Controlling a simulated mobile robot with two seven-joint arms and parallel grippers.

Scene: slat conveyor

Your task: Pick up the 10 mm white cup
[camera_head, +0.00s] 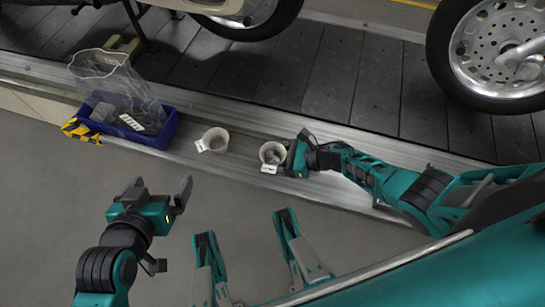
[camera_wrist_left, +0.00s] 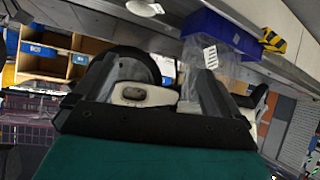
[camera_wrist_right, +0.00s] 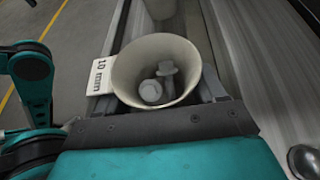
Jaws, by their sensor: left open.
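The white cup labelled "10 mm" (camera_wrist_right: 155,70) stands upright close to the right wrist camera, with a few bolt-like metal parts inside. In the head view this cup (camera_head: 272,153) is the right one of two white cups on the metal ledge. My right gripper (camera_head: 292,155) is right at it, with the cup between its fingers (camera_wrist_right: 160,100). I cannot tell whether the fingers press on the cup wall. My left gripper (camera_head: 160,188) is open and empty over the floor; its fingers also show in the left wrist view (camera_wrist_left: 152,80).
A second white cup (camera_head: 213,141) stands left on the ledge. Beyond it are a blue bin (camera_head: 164,137) with a clear bag (camera_head: 105,75) and a yellow-black item (camera_head: 80,131). The slat conveyor (camera_head: 330,75) with wheeled vehicles lies behind. Grey floor is free in front.

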